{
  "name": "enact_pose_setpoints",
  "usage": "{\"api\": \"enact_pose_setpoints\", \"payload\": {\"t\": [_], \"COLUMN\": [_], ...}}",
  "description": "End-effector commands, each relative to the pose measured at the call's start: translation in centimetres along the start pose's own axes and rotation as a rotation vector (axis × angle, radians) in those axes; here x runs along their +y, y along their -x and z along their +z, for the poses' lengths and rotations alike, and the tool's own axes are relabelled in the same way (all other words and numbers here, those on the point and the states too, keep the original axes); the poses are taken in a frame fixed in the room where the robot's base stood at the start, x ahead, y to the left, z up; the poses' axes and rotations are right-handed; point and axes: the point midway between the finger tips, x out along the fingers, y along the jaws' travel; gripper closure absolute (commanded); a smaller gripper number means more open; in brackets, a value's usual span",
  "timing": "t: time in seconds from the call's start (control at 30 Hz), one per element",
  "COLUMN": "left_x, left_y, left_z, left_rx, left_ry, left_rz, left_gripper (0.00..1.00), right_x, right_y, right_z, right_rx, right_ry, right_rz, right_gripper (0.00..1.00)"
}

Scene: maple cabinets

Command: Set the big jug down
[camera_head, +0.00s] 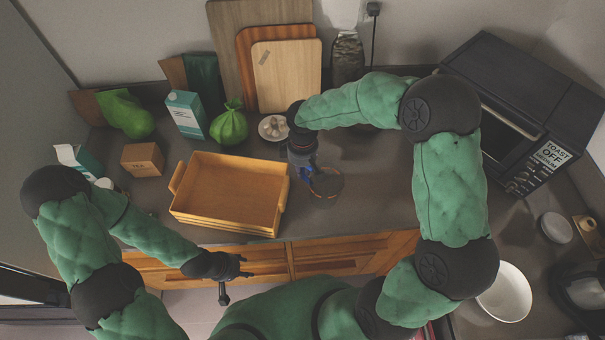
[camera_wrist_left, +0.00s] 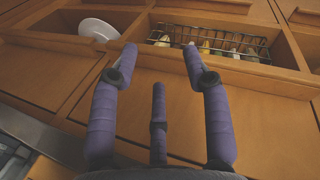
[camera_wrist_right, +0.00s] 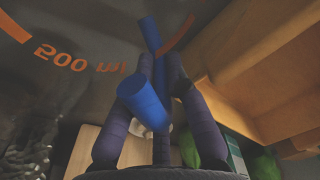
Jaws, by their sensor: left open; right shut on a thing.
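The big jug (camera_head: 328,184) is clear, with orange marks and a blue handle. It is over the counter, right of the wooden tray; I cannot tell whether its base touches the surface. My right gripper (camera_head: 306,172) is shut on the jug's blue handle. In the right wrist view, the blue handle (camera_wrist_right: 145,103) lies between the fingers, and the clear wall of the jug (camera_wrist_right: 60,85) with "200 ml" fills the left side. My left gripper (camera_head: 243,266) is open and empty in front of the cabinet fronts; it also shows in the left wrist view (camera_wrist_left: 160,58).
The counter (camera_head: 375,190) right of the jug is clear. The wooden tray (camera_head: 228,228) is close on the left. A garlic bowl (camera_head: 272,128), green bag (camera_head: 229,127) and cutting boards (camera_head: 287,75) stand behind. A toaster oven (camera_head: 520,110) and white bowl (camera_head: 506,292) are at right.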

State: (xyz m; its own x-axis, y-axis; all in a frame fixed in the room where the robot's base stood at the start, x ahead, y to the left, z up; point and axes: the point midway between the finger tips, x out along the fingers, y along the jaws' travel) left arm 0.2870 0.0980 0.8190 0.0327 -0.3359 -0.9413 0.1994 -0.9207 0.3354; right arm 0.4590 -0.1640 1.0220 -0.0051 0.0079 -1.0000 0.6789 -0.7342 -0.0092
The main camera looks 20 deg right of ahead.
Motion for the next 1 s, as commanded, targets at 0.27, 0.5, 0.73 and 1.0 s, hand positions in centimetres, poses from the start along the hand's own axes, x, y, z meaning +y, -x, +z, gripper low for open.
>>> {"api": "enact_pose_setpoints", "payload": {"t": [0.27, 0.5, 0.73, 1.0], "left_x": [-0.1, -0.2, -0.2, -0.2], "left_y": [-0.3, -0.5, -0.6, -0.6], "left_z": [0.0, 0.0, 0.0, 0.0], "left_rx": [0.000, 0.000, 0.000, 0.000], "left_ry": [0.000, 0.000, 0.000, 0.000], "left_rz": [0.000, 0.000, 0.000, 0.000], "left_gripper": [0.52, 0.52, 0.52, 0.52], "right_x": [0.8, 0.9, 0.9, 0.9], "right_y": [-2.3, -4.2, -4.3, -4.3], "right_z": [-0.3, -0.4, -0.4, -0.3], "right_rx": [-0.003, 0.001, 0.001, 0.000], "right_ry": [0.000, -0.001, -0.001, -0.001], "right_rz": [-0.003, 0.000, 0.000, 0.000], "right_gripper": [1.00, 1.00, 1.00, 0.61]}}
